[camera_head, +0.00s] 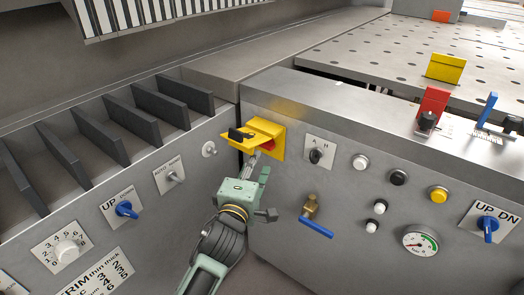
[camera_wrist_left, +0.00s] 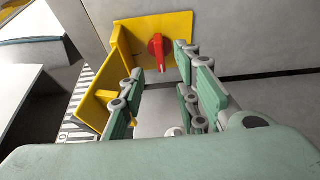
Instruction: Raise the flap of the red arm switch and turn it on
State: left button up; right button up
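A yellow switch box is on the front panel in the head view, with a yellow backplate (camera_head: 273,130) and a red switch handle (camera_head: 267,144). Its yellow flap (camera_head: 233,141) stands out from the plate, with a dark piece on it. In the left wrist view the flap (camera_wrist_left: 118,62) is on the left and the red handle (camera_wrist_left: 158,50) sticks out from the backplate (camera_wrist_left: 172,24). My left gripper (camera_head: 254,165) is just below the box. Its fingers (camera_wrist_left: 163,95) are apart and empty, with the handle in the gap ahead. Contact with the flap cannot be told. My right gripper is not in view.
A rotary selector (camera_head: 316,156), a blue-handled valve (camera_head: 316,228) and a gauge (camera_head: 420,241) are on the panel to the right. A red block (camera_head: 434,102) stands on the console top. Dark slotted dividers (camera_head: 158,106) lie to the left.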

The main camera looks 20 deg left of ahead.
aim_at(263, 147)
pick_arm(q)
jog(key=w, duration=0.7)
jog(key=shift+w+a, duration=0.15)
jog(key=shift+w, duration=0.05)
jog(key=shift+c, duration=0.5)
grip_shut()
